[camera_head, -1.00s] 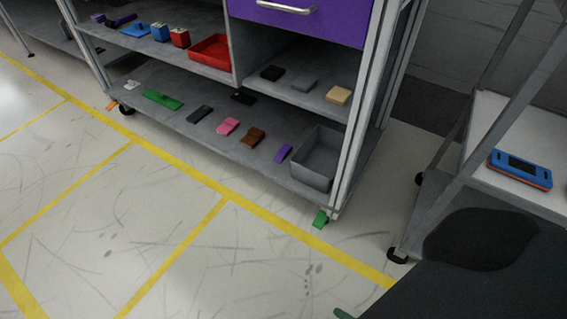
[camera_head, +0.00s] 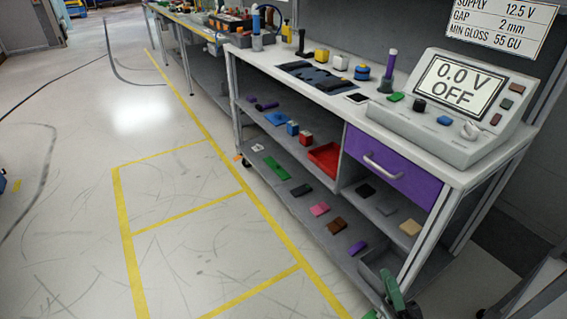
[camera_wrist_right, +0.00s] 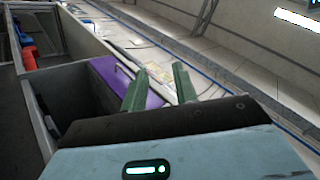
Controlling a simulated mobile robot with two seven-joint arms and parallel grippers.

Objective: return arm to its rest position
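My right gripper (camera_head: 394,292) shows at the bottom right of the head view, its green fingers in front of the lower corner of the workbench (camera_head: 440,178). In the right wrist view the two green fingers (camera_wrist_right: 158,84) stand apart with nothing held between them. A purple surface (camera_wrist_right: 112,76) lies behind them there; I cannot tell if they touch it. My left gripper is in neither view now.
The bench carries a display panel (camera_head: 459,82) reading 0.0 V OFF. Open floor with yellow lines (camera_head: 190,212) lies to the left.

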